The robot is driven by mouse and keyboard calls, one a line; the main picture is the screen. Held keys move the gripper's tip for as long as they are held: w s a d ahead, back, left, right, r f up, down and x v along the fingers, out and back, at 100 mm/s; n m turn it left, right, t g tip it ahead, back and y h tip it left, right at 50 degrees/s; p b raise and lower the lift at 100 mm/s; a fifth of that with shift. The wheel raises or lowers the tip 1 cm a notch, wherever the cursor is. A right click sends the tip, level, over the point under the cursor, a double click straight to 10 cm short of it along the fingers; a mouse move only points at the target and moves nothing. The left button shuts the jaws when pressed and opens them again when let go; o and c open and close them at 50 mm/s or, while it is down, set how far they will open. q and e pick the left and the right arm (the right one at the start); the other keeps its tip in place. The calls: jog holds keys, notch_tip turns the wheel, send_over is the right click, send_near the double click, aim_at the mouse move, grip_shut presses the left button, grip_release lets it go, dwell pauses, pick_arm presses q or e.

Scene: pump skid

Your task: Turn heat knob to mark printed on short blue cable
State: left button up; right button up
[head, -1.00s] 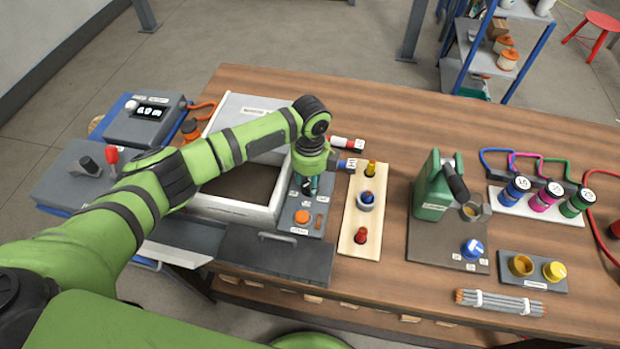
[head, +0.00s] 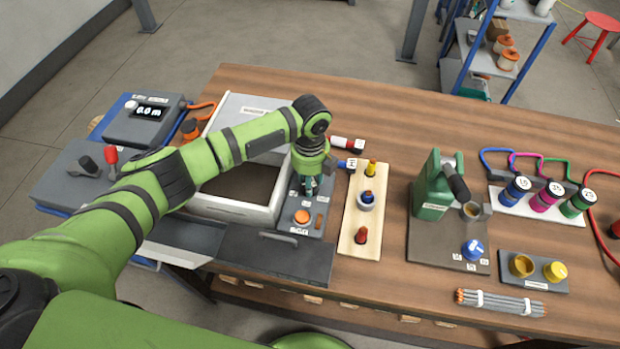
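My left gripper (head: 308,186) points down over a grey control panel (head: 316,226) to the right of the open-topped bin. Its fingers are at a small knob-like part there. The heat knob itself is mostly hidden by the gripper, so its pointer, and whether the fingers are shut on it, cannot be made out. Small white labels show around that spot. A short blue cable piece (head: 341,162) with a white printed end label (head: 352,163) lies just right of my gripper; its mark is too small to read surely. My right gripper is not in view.
An orange button (head: 302,216) is on the panel's near part. A red cable piece (head: 346,143) lies behind the blue one. A wooden board with coloured plugs (head: 348,240) stands close right. A display box (head: 145,118) is at the back left. The table's middle rear is clear.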

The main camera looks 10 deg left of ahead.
pick_arm(q)
jog(key=o, duration=1.2)
jog(key=shift+c, duration=0.2)
jog(key=shift+r, duration=0.5)
notch_tip(320, 180, up, 11)
